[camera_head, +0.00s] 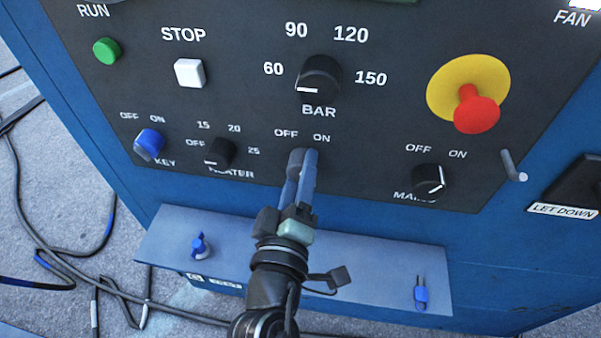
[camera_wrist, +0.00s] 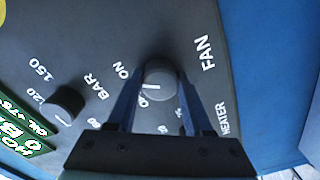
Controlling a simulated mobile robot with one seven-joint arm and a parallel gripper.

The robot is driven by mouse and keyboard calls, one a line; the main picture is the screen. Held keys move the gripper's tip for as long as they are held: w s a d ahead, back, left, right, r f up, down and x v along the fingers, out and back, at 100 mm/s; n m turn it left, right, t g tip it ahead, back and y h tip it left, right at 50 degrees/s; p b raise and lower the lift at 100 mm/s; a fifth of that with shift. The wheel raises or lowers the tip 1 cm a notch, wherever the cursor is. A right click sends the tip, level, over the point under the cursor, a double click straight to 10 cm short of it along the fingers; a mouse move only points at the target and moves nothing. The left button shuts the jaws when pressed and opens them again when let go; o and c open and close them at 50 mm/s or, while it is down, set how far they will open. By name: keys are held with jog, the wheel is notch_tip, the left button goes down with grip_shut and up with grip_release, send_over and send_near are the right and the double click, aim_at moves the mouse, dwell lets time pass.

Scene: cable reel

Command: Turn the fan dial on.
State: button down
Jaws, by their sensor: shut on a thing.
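The fan dial (camera_wrist: 160,80) is a round dark grey knob on the black panel, with the word FAN beside it in the wrist view. Its white mark points between the printed ON and the partly hidden OFF. My gripper (camera_wrist: 160,88) is shut on the dial, with one finger on each side of it. In the head view my gripper (camera_head: 302,160) reaches up to the panel below the OFF and ON marks. There its fingers hide most of the dial and its name.
The heater dial (camera_head: 219,153) is close on the left, the bar dial (camera_head: 318,78) above, and the mains dial (camera_head: 429,181) on the right. A shelf (camera_head: 350,265) juts out below, holding a blue key and a blue two-pin piece.

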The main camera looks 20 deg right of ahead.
dwell(0.3)
jog(key=shift+c, duration=1.5)
grip_release()
jog(key=shift+s+a, duration=0.1)
jog(key=b+v, duration=0.3)
jog(key=v, duration=0.9)
jog(key=shift+s+a, duration=0.2)
jog(key=shift+s, duration=0.1)
jog(key=shift+w+r, duration=0.1)
